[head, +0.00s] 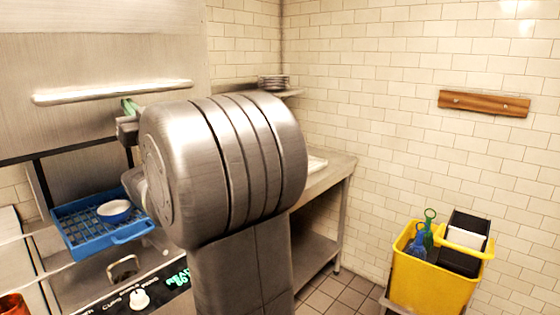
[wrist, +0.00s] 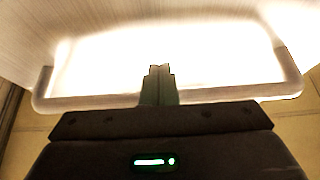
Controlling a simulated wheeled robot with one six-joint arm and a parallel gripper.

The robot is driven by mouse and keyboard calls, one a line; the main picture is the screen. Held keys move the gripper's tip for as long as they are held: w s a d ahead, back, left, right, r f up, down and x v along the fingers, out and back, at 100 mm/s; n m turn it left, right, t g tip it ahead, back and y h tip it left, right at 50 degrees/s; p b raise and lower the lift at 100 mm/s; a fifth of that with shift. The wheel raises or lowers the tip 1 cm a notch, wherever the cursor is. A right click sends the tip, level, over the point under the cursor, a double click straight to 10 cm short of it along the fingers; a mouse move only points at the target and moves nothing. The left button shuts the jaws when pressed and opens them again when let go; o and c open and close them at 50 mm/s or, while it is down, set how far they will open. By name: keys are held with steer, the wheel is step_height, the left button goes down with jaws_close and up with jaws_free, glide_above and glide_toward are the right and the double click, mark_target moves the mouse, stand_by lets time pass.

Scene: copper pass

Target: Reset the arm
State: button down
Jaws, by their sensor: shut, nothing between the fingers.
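My arm fills the middle of the head view as large grey metal links and hides part of the scene behind it. My gripper (wrist: 159,72) shows in the wrist view with its two fingers together and nothing between them. In the head view only a small greenish part of it (head: 130,106) shows at the arm's left, just below a long pale handle bar (head: 65,97) on a steel panel. In the wrist view a bar frames a glaring bright panel (wrist: 190,60) beyond the fingers; whether they touch it I cannot tell.
A blue rack (head: 128,235) holding a blue-and-white bowl (head: 114,211) sits at left, above a control panel with a knob (head: 140,299). A steel table (head: 335,172) stands behind my arm. A yellow bucket (head: 430,282) with bottles is at right. Stacked plates (head: 273,82) rest on a shelf.

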steer(key=shift+r, duration=0.1)
steer(key=s+d+f+b, duration=0.1)
steer(key=s+d+b, duration=0.3)
steer(key=d+b, duration=0.1)
steer(key=p+x, duration=0.6)
steer(key=x, duration=0.1)
steer(key=shift+a+f, duration=0.15)
steer(key=shift+f, duration=0.15)
step_height(320, 180, down, 13)
steer(key=b, duration=0.4)
steer(key=b+v, duration=0.1)
steer(key=v, duration=0.5)
steer(key=shift+s+d, duration=0.2)
steer(key=shift+d, duration=0.1)
